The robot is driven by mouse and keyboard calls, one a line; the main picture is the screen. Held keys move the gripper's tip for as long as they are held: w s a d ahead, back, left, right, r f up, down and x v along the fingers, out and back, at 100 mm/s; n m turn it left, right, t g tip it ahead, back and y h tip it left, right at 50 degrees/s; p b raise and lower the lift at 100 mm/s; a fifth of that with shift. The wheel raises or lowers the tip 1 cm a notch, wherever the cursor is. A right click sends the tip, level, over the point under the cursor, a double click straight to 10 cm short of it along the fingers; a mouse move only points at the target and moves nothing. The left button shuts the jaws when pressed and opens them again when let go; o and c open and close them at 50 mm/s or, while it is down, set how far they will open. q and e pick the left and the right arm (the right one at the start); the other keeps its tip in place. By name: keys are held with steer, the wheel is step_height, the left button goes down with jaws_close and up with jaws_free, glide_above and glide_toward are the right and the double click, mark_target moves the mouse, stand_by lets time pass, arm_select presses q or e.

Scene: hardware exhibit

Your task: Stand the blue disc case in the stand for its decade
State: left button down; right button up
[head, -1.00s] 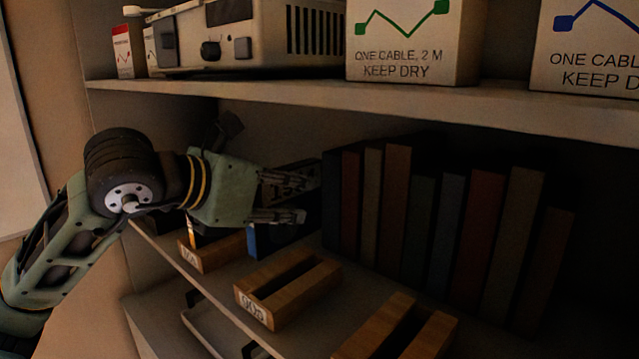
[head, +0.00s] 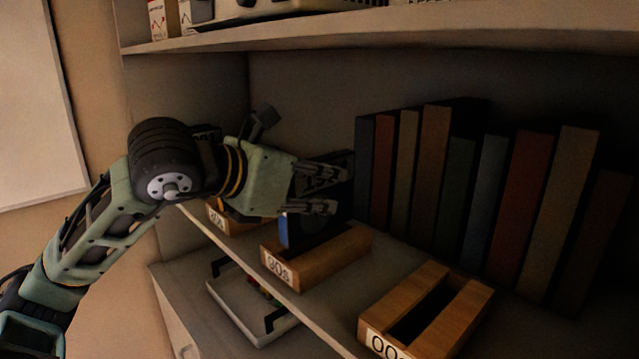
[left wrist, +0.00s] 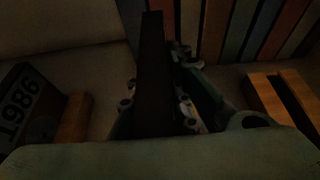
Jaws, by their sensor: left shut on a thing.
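My left gripper (head: 337,190) is shut on the blue disc case (head: 284,230). The case is upright, its blue edge facing out; a dark face with pale digits shows between the fingers, partly covered. Its lower end is at the wooden 90s stand (head: 330,257); I cannot tell whether it rests in the slot. In the left wrist view the case (left wrist: 152,80) is a dark upright slab between the fingers. The 80s stand (head: 218,222) is farther left, partly behind my arm. The 00s stand (head: 455,350) is at the front right, its slot empty. My right gripper is not in view.
A row of upright books (head: 480,190) stands behind the stands, close to the gripper's right. A case marked 1986 (left wrist: 25,105) stands at left in the wrist view. A shelf board (head: 400,38) spans above. A white tray (head: 235,305) lies below.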

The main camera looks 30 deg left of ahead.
arm_select(q)
steer(key=shift+s+r, duration=0.1)
stand_by(0.8)
steer(key=shift+f+b, duration=0.35)
steer(key=shift+b, duration=0.15)
steer(key=shift+f+b, duration=0.2)
steer(key=shift+b, duration=0.1)
stand_by(0.5)
stand_by(0.5)
steer(key=shift+f, duration=0.2)
steer(key=shift+f+b, duration=1.2)
steer(key=shift+b, duration=0.2)
